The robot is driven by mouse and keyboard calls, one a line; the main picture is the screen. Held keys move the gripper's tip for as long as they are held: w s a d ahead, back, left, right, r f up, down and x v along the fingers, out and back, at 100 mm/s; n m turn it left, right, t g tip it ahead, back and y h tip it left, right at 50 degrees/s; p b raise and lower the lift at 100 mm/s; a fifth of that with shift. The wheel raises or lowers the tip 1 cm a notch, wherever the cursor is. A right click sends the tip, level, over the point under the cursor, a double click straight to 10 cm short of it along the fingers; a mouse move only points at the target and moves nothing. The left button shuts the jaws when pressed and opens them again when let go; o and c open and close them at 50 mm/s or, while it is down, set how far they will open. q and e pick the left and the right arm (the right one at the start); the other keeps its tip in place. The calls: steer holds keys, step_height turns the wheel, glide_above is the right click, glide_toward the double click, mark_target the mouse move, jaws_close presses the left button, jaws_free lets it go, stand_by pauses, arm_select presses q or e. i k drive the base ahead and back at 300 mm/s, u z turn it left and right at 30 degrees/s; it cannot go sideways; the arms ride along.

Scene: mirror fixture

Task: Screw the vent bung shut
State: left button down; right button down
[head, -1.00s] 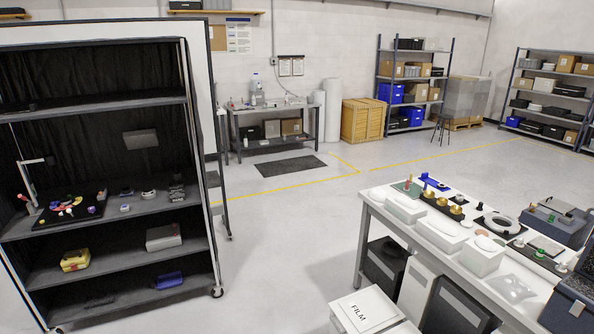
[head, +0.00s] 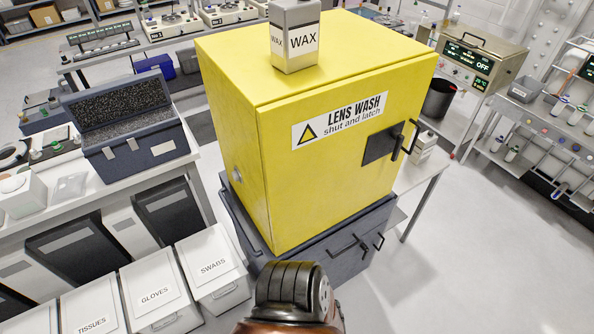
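A yellow cabinet (head: 235,130) labelled "LENS WASH shut and latch" stands close in front of me in the head view. Its front door looks closed, with a dark latch plate and handle (head: 397,141) at the right. A small round grey fitting (head: 238,174), perhaps the vent bung, sits low on the cabinet's left side. It is too small to tell how far it is screwed in. Neither of my grippers is in view; only a part of my arm shows at the bottom.
A grey bottle labelled WAX (head: 294,40) stands on the cabinet. A grey drawer unit (head: 340,240) is underneath. An open foam-lined case (head: 130,135) is on the left bench. White bins, one labelled SWABS (head: 215,265), stand at lower left. Floor is clear at lower right (head: 480,260).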

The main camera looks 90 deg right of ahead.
mark_target(235, 176)
steer(key=z, duration=2.1)
